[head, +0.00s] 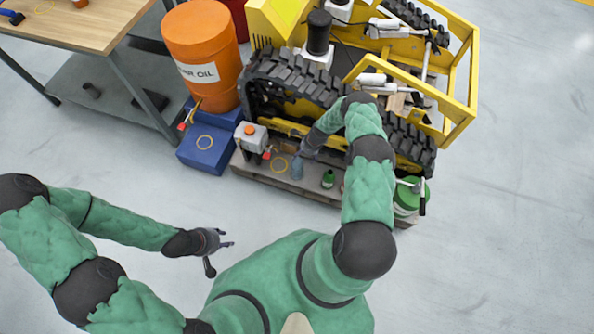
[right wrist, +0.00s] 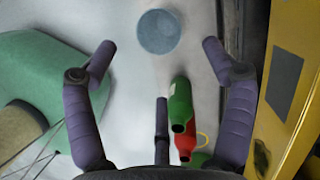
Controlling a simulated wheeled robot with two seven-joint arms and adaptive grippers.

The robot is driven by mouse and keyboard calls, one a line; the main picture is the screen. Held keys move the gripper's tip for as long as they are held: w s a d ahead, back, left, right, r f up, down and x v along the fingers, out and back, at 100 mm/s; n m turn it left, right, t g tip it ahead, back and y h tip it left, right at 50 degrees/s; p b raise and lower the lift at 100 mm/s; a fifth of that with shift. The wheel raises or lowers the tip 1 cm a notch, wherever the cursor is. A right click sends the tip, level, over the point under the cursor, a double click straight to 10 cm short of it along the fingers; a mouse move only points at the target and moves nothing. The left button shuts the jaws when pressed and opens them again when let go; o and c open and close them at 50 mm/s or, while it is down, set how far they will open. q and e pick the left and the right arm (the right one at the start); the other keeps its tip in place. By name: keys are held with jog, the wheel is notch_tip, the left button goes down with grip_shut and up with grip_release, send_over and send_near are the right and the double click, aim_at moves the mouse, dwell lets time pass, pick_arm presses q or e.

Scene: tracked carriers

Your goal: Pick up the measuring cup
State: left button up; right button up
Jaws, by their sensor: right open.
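A blue-grey cup, which looks like the measuring cup (head: 297,168), stands on the bench ledge beside the tracked carrier. In the right wrist view a round blue-grey cup (right wrist: 159,32) shows from above, ahead of and between the fingertips, apart from them. My right gripper (right wrist: 157,52) is open and empty; in the head view it is beside the cup, partly hidden by my arm (head: 308,150). My left gripper (head: 220,257) is open and empty over the floor, well left of the ledge.
The tracked carrier (head: 300,85) rises behind. A green can (head: 407,197) stands at the right end. The floor in front is clear.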

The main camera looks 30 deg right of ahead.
aim_at(300, 160)
jog(key=b+x, duration=0.2)
jog(key=x, duration=0.3)
jog(key=shift+f, duration=0.35)
jog(key=shift+b+x, duration=1.7)
jog(key=shift+x, duration=0.9)
jog(key=shift+r, duration=0.1)
jog(key=shift+c, duration=0.3)
jog(key=c, duration=1.3)
